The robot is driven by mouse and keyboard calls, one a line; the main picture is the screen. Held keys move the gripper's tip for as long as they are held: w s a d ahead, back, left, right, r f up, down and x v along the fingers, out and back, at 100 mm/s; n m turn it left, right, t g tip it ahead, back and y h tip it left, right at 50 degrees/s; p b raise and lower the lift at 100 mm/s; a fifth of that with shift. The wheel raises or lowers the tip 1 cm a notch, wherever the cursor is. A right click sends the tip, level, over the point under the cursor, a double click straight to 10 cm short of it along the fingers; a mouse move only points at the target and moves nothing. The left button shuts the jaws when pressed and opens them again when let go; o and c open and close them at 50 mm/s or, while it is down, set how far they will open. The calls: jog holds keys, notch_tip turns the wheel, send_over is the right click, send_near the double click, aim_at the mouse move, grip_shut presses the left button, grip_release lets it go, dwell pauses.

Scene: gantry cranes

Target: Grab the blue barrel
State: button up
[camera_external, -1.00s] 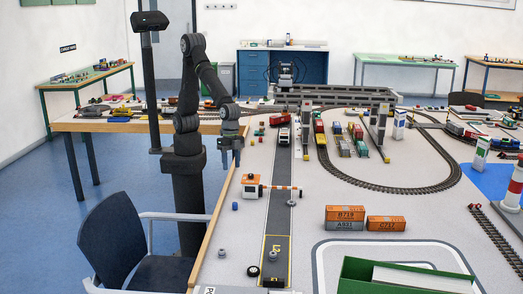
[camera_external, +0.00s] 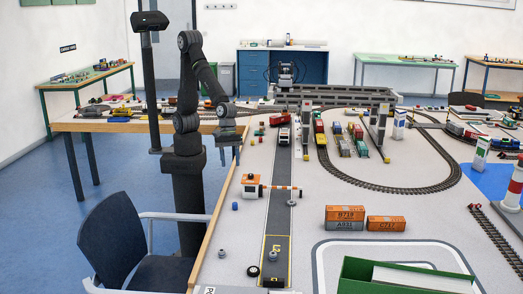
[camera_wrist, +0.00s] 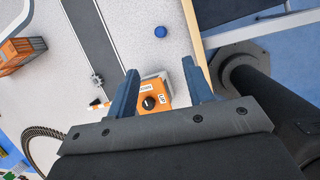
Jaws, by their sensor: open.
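The blue barrel (camera_external: 235,205) is a small blue cylinder on the grey table, close to its wooden left edge. It also shows in the wrist view (camera_wrist: 160,31), near the top and beyond the fingertips. My gripper (camera_external: 229,157) hangs above the table's left edge, higher than the barrel and apart from it. In the wrist view my gripper (camera_wrist: 161,68) has its two blue fingers spread, with nothing held between them. The barrel is in plain sight in both views.
An orange and white crossing-gate box (camera_external: 251,186) with a striped arm stands just behind the barrel. It lies below my fingers in the wrist view (camera_wrist: 152,97). Orange containers (camera_external: 345,218) stand to the right. A chair (camera_external: 112,243) is beside the table.

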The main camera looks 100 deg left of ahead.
jog(key=n, duration=0.5)
send_near(235, 203)
jog(key=x, duration=0.8)
jog(key=shift+d+f, duration=0.15)
jog(key=shift+f, duration=0.1)
jog(key=shift+c, duration=0.5)
grip_shut()
